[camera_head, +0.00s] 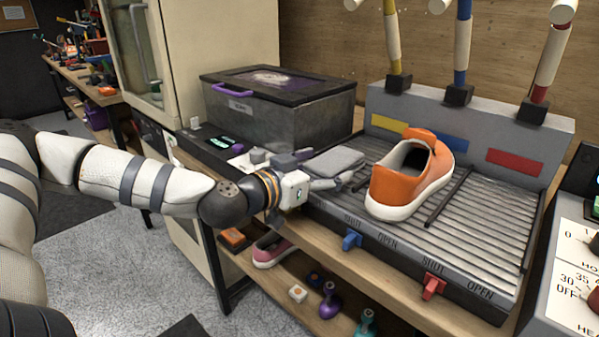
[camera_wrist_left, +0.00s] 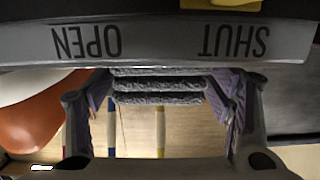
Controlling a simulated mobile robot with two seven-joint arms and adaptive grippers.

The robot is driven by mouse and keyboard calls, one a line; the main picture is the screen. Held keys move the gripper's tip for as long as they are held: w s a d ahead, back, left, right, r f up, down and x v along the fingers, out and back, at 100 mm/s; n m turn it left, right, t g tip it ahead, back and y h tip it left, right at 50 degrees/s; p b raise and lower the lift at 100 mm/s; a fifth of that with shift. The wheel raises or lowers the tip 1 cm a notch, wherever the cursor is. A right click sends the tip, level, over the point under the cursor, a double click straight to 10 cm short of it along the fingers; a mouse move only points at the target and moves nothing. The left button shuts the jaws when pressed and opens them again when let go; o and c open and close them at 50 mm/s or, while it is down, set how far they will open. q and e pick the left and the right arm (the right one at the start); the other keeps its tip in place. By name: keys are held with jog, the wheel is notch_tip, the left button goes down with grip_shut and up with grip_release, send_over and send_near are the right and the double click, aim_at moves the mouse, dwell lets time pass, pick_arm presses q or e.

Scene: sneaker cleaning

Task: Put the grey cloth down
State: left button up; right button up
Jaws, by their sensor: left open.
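The grey cloth (camera_head: 336,161) is a folded pad at the left end of the ribbed metal tray (camera_head: 480,222), and it appears to lie flat there. In the left wrist view the cloth (camera_wrist_left: 158,87) shows as stacked layers between the fingers. My left gripper (camera_head: 328,170) is open, with a finger on either side of the cloth; its fingers (camera_wrist_left: 162,92) seem to stand apart from the cloth's edges. The cloth's underside is hidden. My right gripper is in neither view.
An orange sneaker (camera_head: 411,178) stands on the tray, right of the cloth. A grey lidded box (camera_head: 280,112) with a purple handle is behind the gripper. Blue (camera_head: 352,241) and red (camera_head: 434,287) valve handles are on the tray's front. A shelf below holds a pink shoe (camera_head: 272,250).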

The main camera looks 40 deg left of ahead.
pick_arm(q)
jog(key=s+r, duration=0.1)
jog(key=s+r+p, duration=0.1)
jog(key=s, duration=0.1)
jog(key=s+r+p, duration=0.1)
jog(key=shift+s+a+r, duration=0.1)
jog(key=shift+s+a, duration=0.2)
jog(key=shift+a, duration=0.05)
jog(key=shift+s+a+f+p, duration=0.1)
jog(key=shift+s+f, duration=0.05)
jog(key=shift+s, duration=0.75)
jog(key=shift+s+a+f+p, duration=0.1)
jog(key=shift+s+f, duration=0.1)
jog(key=shift+s, duration=0.7)
jog(key=shift+s+f+p, duration=0.1)
jog(key=shift+s+f, duration=0.05)
jog(key=shift+s, duration=0.75)
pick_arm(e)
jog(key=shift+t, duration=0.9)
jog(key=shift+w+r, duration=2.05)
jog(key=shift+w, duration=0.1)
